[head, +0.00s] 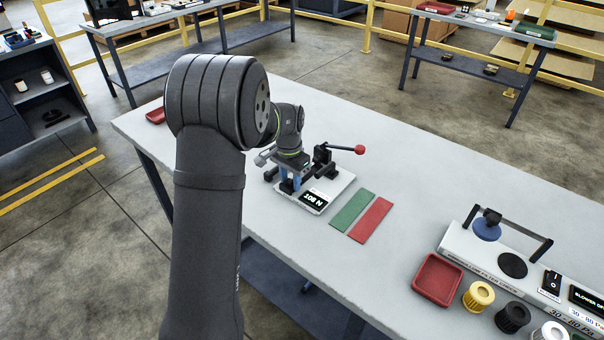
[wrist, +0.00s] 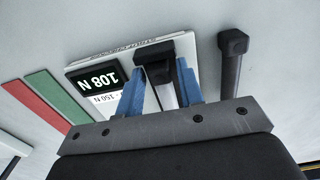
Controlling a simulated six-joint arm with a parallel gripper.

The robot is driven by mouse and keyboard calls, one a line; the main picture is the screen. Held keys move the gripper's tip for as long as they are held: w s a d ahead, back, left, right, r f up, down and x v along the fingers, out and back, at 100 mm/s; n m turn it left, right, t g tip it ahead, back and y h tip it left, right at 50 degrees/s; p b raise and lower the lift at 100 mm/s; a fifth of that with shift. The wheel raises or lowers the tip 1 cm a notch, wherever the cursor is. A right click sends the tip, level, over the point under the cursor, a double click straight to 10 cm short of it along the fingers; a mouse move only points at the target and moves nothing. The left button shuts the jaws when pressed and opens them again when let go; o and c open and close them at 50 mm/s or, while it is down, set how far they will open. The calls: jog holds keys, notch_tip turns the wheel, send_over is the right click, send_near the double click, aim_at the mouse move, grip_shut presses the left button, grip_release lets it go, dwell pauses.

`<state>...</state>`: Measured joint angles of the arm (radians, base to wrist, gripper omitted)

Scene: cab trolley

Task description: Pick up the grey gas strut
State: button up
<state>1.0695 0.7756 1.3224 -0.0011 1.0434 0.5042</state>
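My gripper (head: 290,184) is low over a white test stand (head: 335,183) on the bench. In the wrist view its two blue fingers (wrist: 162,78) are apart, on either side of a black block (wrist: 155,68) with a pale strip below it. I cannot tell if they touch it. A dark grey bar (wrist: 230,75) with a black end lies to the right of the fingers, outside them. My arm and gripper hide much of this area in the head view.
The stand has a display reading 108 N (head: 313,200) and a red-knobbed lever (head: 359,149). Green (head: 352,209) and red (head: 371,219) strips lie beside it. A red tray (head: 437,279), filter-like parts and a blower unit (head: 500,262) stand farther right.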

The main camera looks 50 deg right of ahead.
grip_shut()
